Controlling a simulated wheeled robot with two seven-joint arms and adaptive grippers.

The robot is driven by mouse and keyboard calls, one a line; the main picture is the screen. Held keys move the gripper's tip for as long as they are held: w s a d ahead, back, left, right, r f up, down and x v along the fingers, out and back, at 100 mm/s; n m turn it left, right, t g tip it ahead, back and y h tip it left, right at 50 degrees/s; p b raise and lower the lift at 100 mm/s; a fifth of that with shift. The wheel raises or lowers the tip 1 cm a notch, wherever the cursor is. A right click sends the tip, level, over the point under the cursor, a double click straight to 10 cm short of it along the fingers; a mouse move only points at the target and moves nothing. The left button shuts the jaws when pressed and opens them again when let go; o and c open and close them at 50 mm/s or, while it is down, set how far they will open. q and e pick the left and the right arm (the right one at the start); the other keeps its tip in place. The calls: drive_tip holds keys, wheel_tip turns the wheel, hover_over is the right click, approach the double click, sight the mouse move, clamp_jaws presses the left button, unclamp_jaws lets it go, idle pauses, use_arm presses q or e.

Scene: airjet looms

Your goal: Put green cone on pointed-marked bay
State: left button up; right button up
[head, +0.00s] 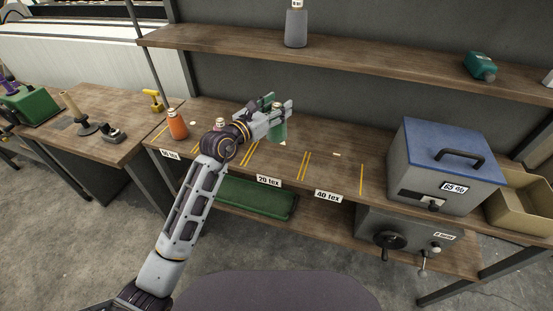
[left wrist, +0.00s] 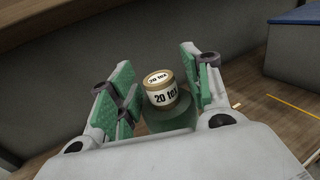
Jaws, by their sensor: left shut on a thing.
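My left gripper (head: 272,113) is shut on the green cone (head: 280,130), above the middle of the workbench shelf. The left wrist view shows the green cone (left wrist: 168,118) between the finger pads, its top labelled "20 tex". The shelf has bays split by yellow lines; small white marks show in several. One mark (head: 283,143) lies just below the cone in the picture, in the bay (head: 277,160) with the "20 tex" tag. Another (head: 336,154) is in the "40 tex" bay (head: 330,175). My right gripper is not in view.
An orange cone (head: 177,125) stands in the left bay; another cone top (head: 219,123) shows behind my arm. A grey box with a blue lid (head: 445,165) stands at the right. An upper shelf (head: 350,60) runs above, with a grey cone (head: 296,28).

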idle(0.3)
use_arm(q)
wheel_tip(320, 180, down, 6)
drive_tip(key=shift+r, duration=0.15)
drive_tip(key=shift+f+b, duration=0.25)
drive_tip(key=shift+b, duration=0.05)
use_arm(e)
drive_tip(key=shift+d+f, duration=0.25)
use_arm(q)
drive_tip(key=shift+f+b, duration=0.3)
drive_tip(key=shift+f, duration=1.55)
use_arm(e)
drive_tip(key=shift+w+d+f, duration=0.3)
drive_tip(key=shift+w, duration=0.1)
use_arm(q)
drive_tip(key=shift+f, duration=0.15)
